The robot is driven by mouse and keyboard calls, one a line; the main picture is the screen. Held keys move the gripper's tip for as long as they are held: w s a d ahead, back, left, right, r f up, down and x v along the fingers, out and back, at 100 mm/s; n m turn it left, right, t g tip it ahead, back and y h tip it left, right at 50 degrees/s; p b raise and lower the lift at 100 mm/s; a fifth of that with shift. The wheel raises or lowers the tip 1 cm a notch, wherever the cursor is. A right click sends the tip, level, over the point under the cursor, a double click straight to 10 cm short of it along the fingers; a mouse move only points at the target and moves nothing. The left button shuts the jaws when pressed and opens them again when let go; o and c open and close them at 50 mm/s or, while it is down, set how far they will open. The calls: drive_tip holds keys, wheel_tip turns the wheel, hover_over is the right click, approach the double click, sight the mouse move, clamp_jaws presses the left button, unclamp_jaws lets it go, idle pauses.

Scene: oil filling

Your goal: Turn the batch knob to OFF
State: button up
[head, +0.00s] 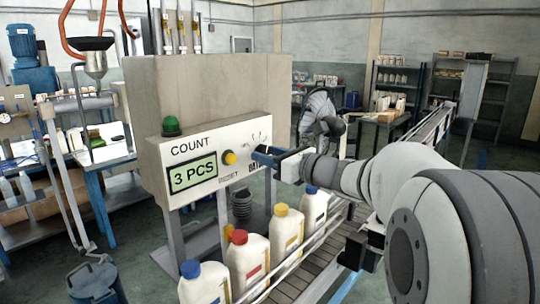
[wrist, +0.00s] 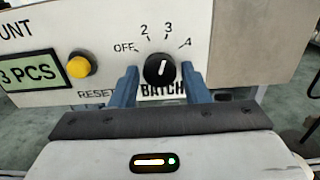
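The black batch knob (wrist: 158,71) is on the white panel above the word BATCH, in the wrist view. Its white pointer line stands nearly upright and leans slightly right, toward the 3 mark. The marks around it read OFF, 2, 3 and A, from left to right. My gripper (wrist: 162,77) is open, with one blue finger on each side of the knob and gaps showing between. In the head view my gripper (head: 268,156) is at the right part of the panel and hides the knob.
The control box (head: 215,100) carries a display (head: 192,174) reading 3 PCS, a yellow reset button (head: 229,157) and a green lamp (head: 171,126). Several white bottles with coloured caps stand below on the conveyor (head: 318,262), under my arm.

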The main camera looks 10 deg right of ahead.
drive_tip(key=c, duration=0.7)
drive_tip(key=shift+f+b, duration=0.1)
drive_tip(key=shift+b, duration=0.35)
drive_tip(key=shift+d+n+b, duration=0.1)
drive_tip(key=shift+n+b, duration=7.8)
drive_tip(key=shift+b, duration=2.65)
drive_tip(key=shift+r, duration=0.2)
drive_tip(key=o, duration=1)
